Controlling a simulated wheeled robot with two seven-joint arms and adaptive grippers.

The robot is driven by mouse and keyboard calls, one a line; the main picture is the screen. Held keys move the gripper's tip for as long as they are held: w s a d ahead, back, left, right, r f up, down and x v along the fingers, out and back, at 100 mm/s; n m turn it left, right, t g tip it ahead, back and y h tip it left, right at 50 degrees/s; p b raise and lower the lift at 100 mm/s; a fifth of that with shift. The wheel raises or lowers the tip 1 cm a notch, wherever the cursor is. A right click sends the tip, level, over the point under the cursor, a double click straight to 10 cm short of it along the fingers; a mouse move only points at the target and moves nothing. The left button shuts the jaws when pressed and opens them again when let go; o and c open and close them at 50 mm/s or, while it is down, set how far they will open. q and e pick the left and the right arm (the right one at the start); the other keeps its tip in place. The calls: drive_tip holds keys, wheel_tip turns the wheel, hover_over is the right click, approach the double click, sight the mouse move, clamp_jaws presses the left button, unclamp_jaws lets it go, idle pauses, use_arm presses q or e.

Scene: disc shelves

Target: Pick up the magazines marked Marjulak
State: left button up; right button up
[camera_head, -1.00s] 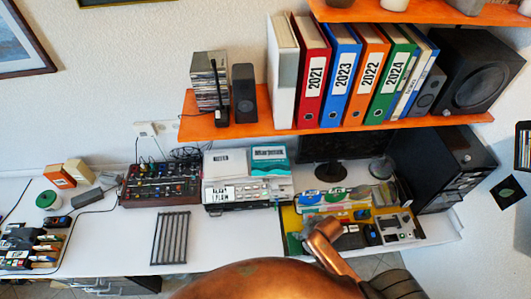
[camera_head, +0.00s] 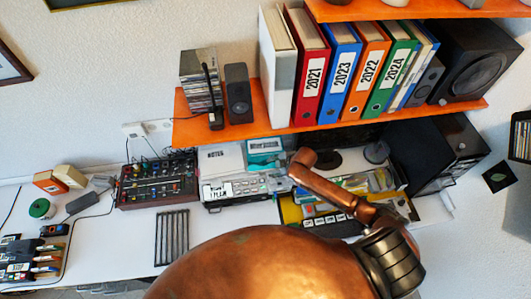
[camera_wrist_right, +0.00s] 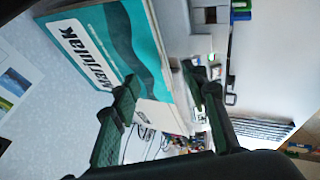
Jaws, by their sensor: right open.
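The teal and white magazine marked Marjulak (camera_head: 264,147) stands at the back of the desk, under the orange shelf. In the right wrist view its cover (camera_wrist_right: 95,45) is large and close, with the lettering readable sideways. My right gripper (camera_wrist_right: 160,78) is open and empty. One finger overlaps the cover's lower corner, and the magazine's edge lies between the fingers in the picture; I cannot tell whether they touch. In the head view my copper right arm reaches toward the magazine, but the fingers are not clear. My left gripper is not in view.
A white notes box (camera_head: 218,158) stands beside the magazine, behind a grey device (camera_head: 235,188). The orange shelf (camera_head: 190,128) with binders hangs above. A yellow tray (camera_head: 292,212) lies at the right, partly behind my arm. A black mixer (camera_head: 157,180) stands to the left.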

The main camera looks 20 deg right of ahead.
drive_tip(key=shift+x, duration=1.2)
drive_tip(key=shift+a+f, duration=0.1)
drive_tip(key=shift+f, duration=0.05)
drive_tip(key=c, duration=0.6)
drive_tip(key=shift+s, duration=0.1)
drive_tip(key=c, duration=0.5)
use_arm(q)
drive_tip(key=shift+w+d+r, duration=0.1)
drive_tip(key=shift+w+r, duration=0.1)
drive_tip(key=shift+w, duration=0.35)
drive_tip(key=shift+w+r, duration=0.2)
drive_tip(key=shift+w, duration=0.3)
use_arm(e)
clamp_jaws()
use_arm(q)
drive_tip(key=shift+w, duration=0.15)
